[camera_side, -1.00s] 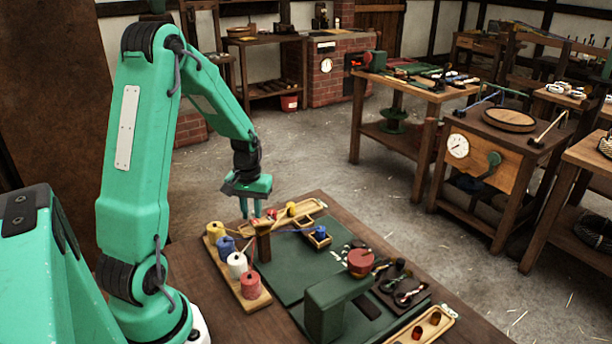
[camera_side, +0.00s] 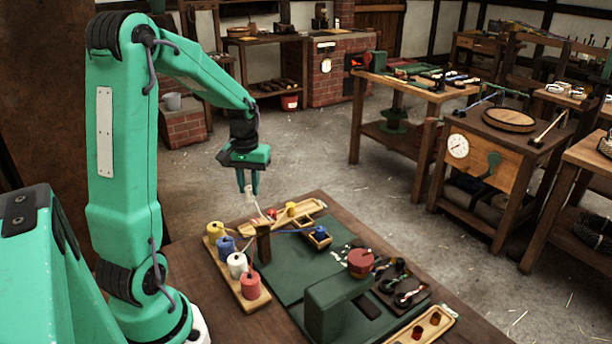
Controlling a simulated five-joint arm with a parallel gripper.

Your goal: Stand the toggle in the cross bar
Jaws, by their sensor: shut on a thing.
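My gripper (camera_side: 248,192) is above the far left end of the bench, fingers pointing down. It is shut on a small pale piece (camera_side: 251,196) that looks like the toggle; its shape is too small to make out. A thin pale line runs from it down toward the long wooden tray. A dark wooden upright (camera_side: 263,243) stands at the left edge of the green board (camera_side: 285,268), below and to the right of my gripper. I cannot tell whether it is part of the cross bar.
A rack of yellow, blue, white and red bobbins (camera_side: 250,286) stands left of the board. A wooden tray (camera_side: 308,208) with red and yellow pieces lies at the back.

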